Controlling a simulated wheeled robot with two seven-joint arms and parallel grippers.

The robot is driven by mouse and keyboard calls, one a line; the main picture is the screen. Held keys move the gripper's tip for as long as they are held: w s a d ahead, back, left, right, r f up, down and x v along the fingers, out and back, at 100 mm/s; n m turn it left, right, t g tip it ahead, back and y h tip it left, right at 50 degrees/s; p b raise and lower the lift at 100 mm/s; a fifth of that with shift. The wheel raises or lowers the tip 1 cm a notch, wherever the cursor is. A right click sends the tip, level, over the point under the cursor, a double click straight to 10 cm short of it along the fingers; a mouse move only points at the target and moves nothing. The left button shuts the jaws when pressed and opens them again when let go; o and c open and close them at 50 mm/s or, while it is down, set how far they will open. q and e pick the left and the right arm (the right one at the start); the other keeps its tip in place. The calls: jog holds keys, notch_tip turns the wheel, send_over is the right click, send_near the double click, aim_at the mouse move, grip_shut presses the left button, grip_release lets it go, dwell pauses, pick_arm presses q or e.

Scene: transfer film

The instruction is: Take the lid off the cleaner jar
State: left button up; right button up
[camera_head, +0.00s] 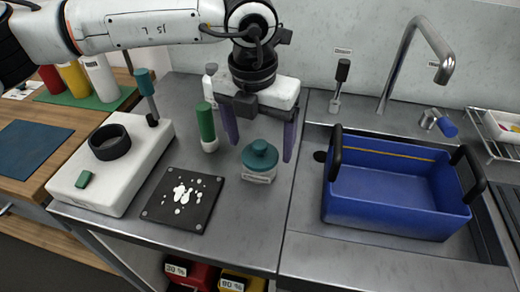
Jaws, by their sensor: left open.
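The cleaner jar (259,177) stands upright on the grey counter, a squat container with a white label. Its teal lid (260,155) with a round knob sits on top. My left gripper (258,150) points down from above, its two dark fingers spread apart around the jar's upper area, one to each side. The fingers appear apart from the lid, with nothing held between them. My right gripper is not in view.
A green-topped bottle (207,127) stands just left of the gripper. A black pad (183,199) with white spots lies left of the jar, beside a white device (105,180). A blue bin (390,190) sits right. Counter in front of the jar is clear.

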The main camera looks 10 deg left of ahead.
pick_arm(q)
jog(key=shift+w+f, duration=0.1)
jog(key=shift+f, duration=0.5)
jog(key=c, duration=1.1)
